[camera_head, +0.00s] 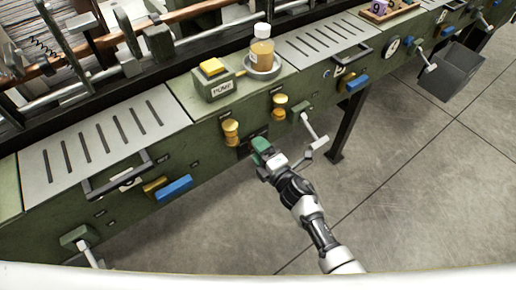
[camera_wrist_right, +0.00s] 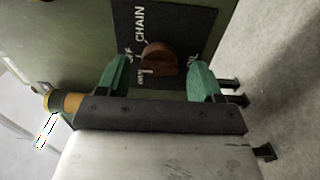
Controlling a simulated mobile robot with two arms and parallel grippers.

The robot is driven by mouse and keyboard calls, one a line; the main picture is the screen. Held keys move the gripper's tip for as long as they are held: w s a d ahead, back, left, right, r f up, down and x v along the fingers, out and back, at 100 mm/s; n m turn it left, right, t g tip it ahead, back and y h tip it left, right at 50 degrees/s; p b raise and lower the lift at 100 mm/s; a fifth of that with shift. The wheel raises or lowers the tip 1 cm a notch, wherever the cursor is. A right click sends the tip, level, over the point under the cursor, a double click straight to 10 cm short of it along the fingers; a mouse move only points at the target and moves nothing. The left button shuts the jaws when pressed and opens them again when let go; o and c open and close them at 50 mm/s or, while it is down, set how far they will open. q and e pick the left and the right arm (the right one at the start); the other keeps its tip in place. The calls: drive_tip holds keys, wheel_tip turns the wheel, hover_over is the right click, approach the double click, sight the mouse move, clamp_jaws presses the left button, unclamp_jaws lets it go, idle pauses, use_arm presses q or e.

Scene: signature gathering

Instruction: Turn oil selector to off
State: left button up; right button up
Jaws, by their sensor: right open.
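The oil selector knob (camera_wrist_right: 158,58) is a reddish-brown rounded grip on a dark plate (camera_wrist_right: 180,22) with white lettering. "CHAIN" reads sideways, with what looks like "OFF" below it; other labels are partly hidden. My right gripper (camera_wrist_right: 161,76) is open, its green fingers on either side of the knob, with a visible gap on both sides. In the head view my right gripper (camera_head: 262,151) is at the front of the green machine and hides most of the plate. The knob's exact pointing direction is hard to tell. My left gripper is not in view.
Brass knobs (camera_head: 231,131) and a grey crank lever (camera_head: 314,130) flank the selector. A yellow PUMP button box (camera_head: 213,80) and a bottle (camera_head: 262,46) in a round dish stand above. A dark open bin (camera_head: 458,72) is at right. The floor (camera_head: 400,190) in front is clear.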

drive_tip(key=v, duration=1)
drive_tip(key=s+d+f+m+g+h+p, duration=0.1)
drive_tip(key=s+d+f+m+h, duration=0.2)
drive_tip(key=f, duration=0.4)
drive_tip(key=s+d+f+m+g+h, duration=0.2)
drive_tip(key=s+d+f+m, duration=0.1)
drive_tip(key=f+m, duration=0.3)
drive_tip(key=s+d+f+m+g+h+p, duration=0.1)
drive_tip(key=s+d+f+m+h, duration=0.2)
drive_tip(key=f, duration=0.5)
drive_tip(key=s+d+f+m+g+h, duration=0.1)
drive_tip(key=s+d+f+m+g, duration=0.1)
drive_tip(key=s, duration=0.7)
drive_tip(key=s+d+f+m+g+p, duration=0.1)
drive_tip(key=s+d+f+m+g, duration=0.2)
drive_tip(key=s+f, duration=0.4)
drive_tip(key=s+d+f+m+g+h+p, duration=0.1)
drive_tip(key=s+d+f+m+g, duration=0.2)
drive_tip(key=s, duration=0.9)
drive_tip(key=f+m+g, duration=0.1)
drive_tip(key=m, duration=0.1)
drive_tip(key=shift+s+d+f+m+g+h, duration=0.2)
drive_tip(key=shift+m+g+h, duration=0.1)
drive_tip(key=shift+m, duration=0.1)
